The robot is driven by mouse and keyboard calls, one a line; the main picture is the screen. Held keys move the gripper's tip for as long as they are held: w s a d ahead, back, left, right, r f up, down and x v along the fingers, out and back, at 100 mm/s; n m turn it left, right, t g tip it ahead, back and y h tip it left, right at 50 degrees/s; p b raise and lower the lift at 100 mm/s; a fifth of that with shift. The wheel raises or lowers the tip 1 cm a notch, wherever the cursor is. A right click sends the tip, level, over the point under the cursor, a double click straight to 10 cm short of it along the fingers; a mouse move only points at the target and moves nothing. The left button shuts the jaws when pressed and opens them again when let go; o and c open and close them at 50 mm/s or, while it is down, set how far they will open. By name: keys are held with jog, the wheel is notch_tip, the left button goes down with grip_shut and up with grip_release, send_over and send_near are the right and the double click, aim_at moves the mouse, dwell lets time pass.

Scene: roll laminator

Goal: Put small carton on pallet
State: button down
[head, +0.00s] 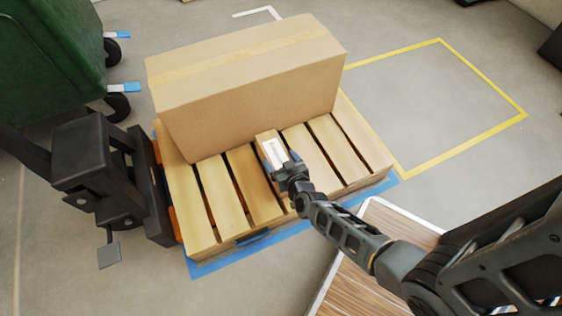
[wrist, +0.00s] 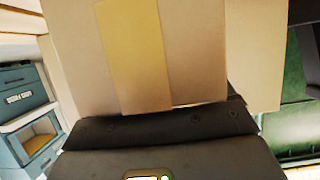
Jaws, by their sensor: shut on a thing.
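The small carton (head: 268,143) is a little tan box with a pale label, seen at the middle of the pallet in the head view. My gripper (head: 285,170) is shut on it from the near side. The wooden pallet (head: 205,205) has light slats and lies on the floor, with the carton over its right-middle slats. I cannot tell whether the carton touches the slats. In the wrist view a tan carton surface with a yellow tape strip (wrist: 132,55) fills the top middle, right at my gripper (wrist: 160,125).
A large taped carton (head: 255,95) stands on the pallet's back half, close behind the small carton. A black pallet truck (head: 105,175) is at the pallet's left. A green wheeled bin (head: 55,60) is at top left. A yellow-outlined floor area (head: 440,105) at right is clear.

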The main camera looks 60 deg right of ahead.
grip_release()
jog(key=shift+f, duration=0.1)
jog(key=shift+s+a+r, duration=0.15)
jog(key=shift+s+r, duration=0.15)
jog(key=p+v, duration=0.4)
jog(key=v, duration=0.7)
jog(key=shift+s+a, duration=0.2)
jog(key=s+a+r+n+t+y, duration=0.2)
jog(key=s+a+r, duration=0.45)
jog(key=r, duration=0.25)
jog(key=s+a+r+n+y, duration=0.1)
jog(key=s+r+y, duration=0.1)
jog(key=r, duration=0.7)
jog(key=s+a+r+n+t+y, duration=0.1)
jog(key=s+a+r+n, duration=0.1)
jog(key=r, duration=0.8)
jog(key=s+a+r+n+y, duration=0.1)
jog(key=s+r, duration=0.3)
jog(key=r, duration=0.5)
jog(key=shift+a+r+n+t+y, duration=0.3)
jog(key=shift+a+n+y, duration=0.1)
jog(key=shift+a+y, duration=0.35)
